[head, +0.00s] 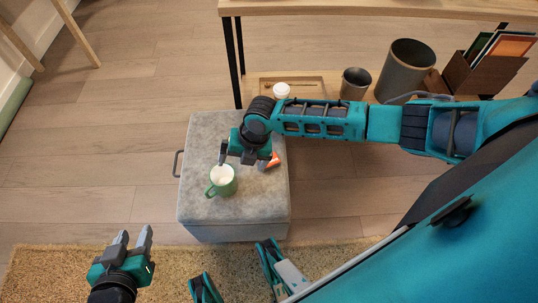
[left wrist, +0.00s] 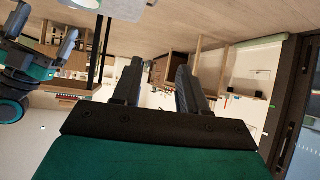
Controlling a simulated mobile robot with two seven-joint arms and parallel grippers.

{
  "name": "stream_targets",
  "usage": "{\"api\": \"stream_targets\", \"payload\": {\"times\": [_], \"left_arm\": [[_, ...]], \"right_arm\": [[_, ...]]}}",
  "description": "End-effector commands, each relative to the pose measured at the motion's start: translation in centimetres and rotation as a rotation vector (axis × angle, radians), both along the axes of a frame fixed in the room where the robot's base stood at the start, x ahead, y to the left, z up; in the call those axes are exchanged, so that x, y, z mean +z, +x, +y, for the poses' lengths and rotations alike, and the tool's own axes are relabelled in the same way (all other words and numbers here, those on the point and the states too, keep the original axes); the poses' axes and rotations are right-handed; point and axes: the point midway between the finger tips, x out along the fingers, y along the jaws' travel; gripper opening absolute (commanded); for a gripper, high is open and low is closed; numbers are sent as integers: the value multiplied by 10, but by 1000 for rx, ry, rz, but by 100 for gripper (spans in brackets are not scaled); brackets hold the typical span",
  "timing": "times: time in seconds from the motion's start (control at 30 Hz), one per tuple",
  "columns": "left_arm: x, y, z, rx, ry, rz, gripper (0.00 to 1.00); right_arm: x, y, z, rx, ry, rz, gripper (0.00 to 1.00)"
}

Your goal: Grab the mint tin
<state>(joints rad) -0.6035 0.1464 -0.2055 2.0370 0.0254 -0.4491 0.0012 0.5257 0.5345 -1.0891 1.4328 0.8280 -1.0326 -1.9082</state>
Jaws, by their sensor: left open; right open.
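A small orange-red and white item (head: 273,160) lies on the grey ottoman (head: 200,135), partly hidden by my right gripper; I cannot tell for sure that it is the mint tin. A green mug (head: 222,182) with a pale inside stands left of it, nearer the front. My right gripper (head: 242,160) is open above the ottoman, just behind the mug, with a finger close to the orange item; contact is unclear. My left gripper (head: 133,238) is open and empty over the floor, front left of the ottoman. Its fingers show in the left wrist view (left wrist: 157,90).
A wooden table (head: 380,8) with a low shelf stands behind the ottoman. The shelf carries a white-lidded cup (head: 281,90), a dark cup (head: 354,84), a grey bin (head: 405,70) and a brown file box (head: 480,75). A rug (head: 50,275) lies in front. The floor left of the ottoman is clear.

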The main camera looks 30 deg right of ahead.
Motion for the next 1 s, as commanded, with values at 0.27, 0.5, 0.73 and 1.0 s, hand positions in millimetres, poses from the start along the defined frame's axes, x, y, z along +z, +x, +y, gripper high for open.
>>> {"api": "stream_targets", "payload": {"times": [0.27, 0.5, 0.73, 1.0], "left_arm": [[-19, 6, -4, -11, -5, -9, 43], [-24, 9, -4, -15, -6, -21, 43], [-39, 7, -8, -22, -9, -2, 43], [-41, 8, -14, -21, -27, -1, 43]], "right_arm": [[-6, 32, -88, 380, -251, 62, 100], [-24, 34, -103, 446, -282, 86, 100], [-67, 35, -102, 445, -281, 84, 100], [-88, 37, -101, 443, -280, 81, 100]]}}
